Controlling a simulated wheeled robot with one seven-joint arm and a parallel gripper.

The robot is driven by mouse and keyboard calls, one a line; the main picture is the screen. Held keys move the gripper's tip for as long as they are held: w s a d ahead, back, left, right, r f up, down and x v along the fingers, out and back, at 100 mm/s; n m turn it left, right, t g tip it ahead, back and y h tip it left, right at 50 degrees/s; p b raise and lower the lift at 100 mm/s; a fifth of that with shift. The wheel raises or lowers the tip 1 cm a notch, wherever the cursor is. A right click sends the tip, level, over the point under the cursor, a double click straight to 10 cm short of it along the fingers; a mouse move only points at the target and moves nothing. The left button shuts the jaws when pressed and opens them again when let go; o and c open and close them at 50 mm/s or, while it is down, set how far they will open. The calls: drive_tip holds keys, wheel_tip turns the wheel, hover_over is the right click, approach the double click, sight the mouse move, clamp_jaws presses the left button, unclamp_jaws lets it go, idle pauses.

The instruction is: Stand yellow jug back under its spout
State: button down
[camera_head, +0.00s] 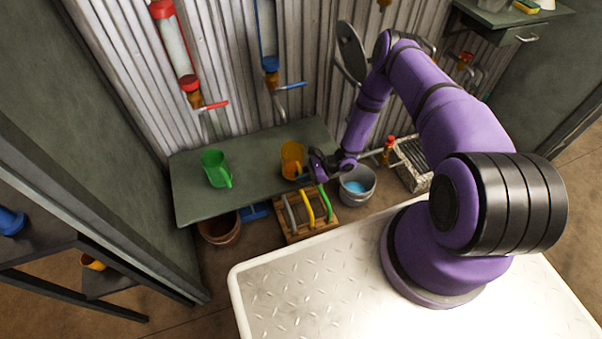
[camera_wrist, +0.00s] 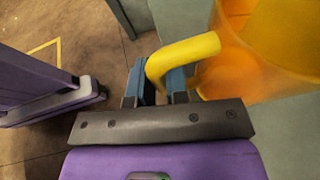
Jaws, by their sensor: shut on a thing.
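The yellow jug (camera_head: 291,157) is at the right part of the grey-green bench (camera_head: 255,180), looking about upright. I cannot tell whether its base touches the bench. My gripper (camera_head: 309,171) is at the jug's right side. In the wrist view, my gripper (camera_wrist: 158,85) is shut on the handle of the yellow jug (camera_wrist: 268,50), with the handle between the two fingers. A blue-handled tap with a spout (camera_head: 278,90) is on the wall above the bench, and a red-handled one (camera_head: 200,104) is further left. A yellow spout is not clearly seen.
A green jug (camera_head: 216,168) stands on the bench's left part. In front are a wooden crate (camera_head: 293,235) with coloured hoops, a bucket (camera_head: 351,198) of blue liquid and a brown pot (camera_head: 221,230). A grated basin (camera_head: 415,172) is to the right. The bench middle is clear.

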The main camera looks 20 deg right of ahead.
drive_tip(key=shift+w, duration=4.75)
drive_tip(key=shift+f, duration=0.45)
drive_tip(key=c, duration=1)
unclamp_jaws()
drive_tip(key=shift+c, duration=0.2)
drive_tip(key=v, duration=1)
drive_tip(key=shift+d, duration=0.4)
drive_tip(key=shift+s+r, duration=0.1)
drive_tip(key=shift+s, duration=0.05)
